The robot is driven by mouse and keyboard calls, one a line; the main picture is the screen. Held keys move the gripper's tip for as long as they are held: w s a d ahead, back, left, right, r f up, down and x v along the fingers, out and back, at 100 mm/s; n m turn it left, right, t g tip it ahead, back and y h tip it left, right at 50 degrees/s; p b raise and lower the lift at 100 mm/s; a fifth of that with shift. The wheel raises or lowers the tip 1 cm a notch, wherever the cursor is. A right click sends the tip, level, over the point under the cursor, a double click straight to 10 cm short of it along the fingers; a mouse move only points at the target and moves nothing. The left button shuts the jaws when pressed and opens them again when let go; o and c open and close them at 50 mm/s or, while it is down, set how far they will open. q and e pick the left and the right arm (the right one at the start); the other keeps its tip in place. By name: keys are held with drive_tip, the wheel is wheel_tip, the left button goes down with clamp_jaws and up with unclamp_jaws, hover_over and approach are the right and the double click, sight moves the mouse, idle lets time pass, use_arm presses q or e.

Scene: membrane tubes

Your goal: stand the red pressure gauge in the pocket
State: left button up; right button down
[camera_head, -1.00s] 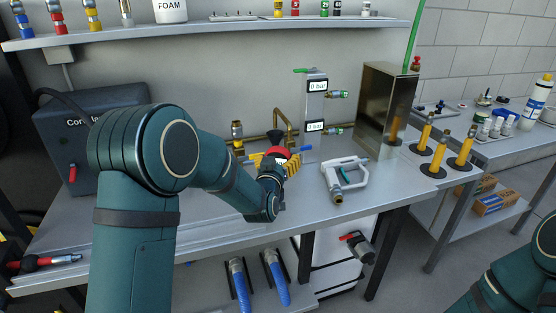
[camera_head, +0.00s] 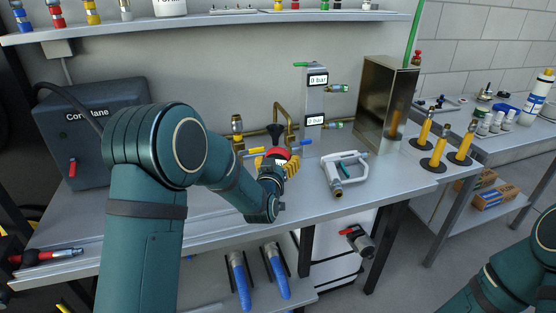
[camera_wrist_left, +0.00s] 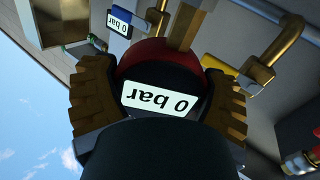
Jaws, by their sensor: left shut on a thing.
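The red pressure gauge (camera_head: 277,153) is in my left gripper (camera_head: 276,164), above the metal bench near its back. In the left wrist view the gauge (camera_wrist_left: 160,98) shows a dark face with a "0 bar" label and a red rim. The yellow-brown fingers of the left gripper (camera_wrist_left: 160,105) are shut on it from both sides. A black funnel-like piece (camera_head: 275,130) shows just above the gauge in the head view. I cannot pick out the pocket. My right gripper is outside the views; only part of that arm shows at lower right.
A brass-coloured box (camera_head: 385,100) and a white clamp-like frame (camera_head: 346,177) are farther right. A dark compressor (camera_head: 88,130) stands left.

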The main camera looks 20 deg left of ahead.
use_arm(q)
drive_tip(key=shift+f, duration=0.65)
drive_tip(key=o, duration=1.1)
drive_tip(key=shift+o, duration=0.2)
drive_tip(key=shift+s, duration=0.1)
drive_tip(key=s, duration=1.1)
drive_tip(key=shift+s+d, duration=0.4)
drive_tip(key=shift+d, duration=0.05)
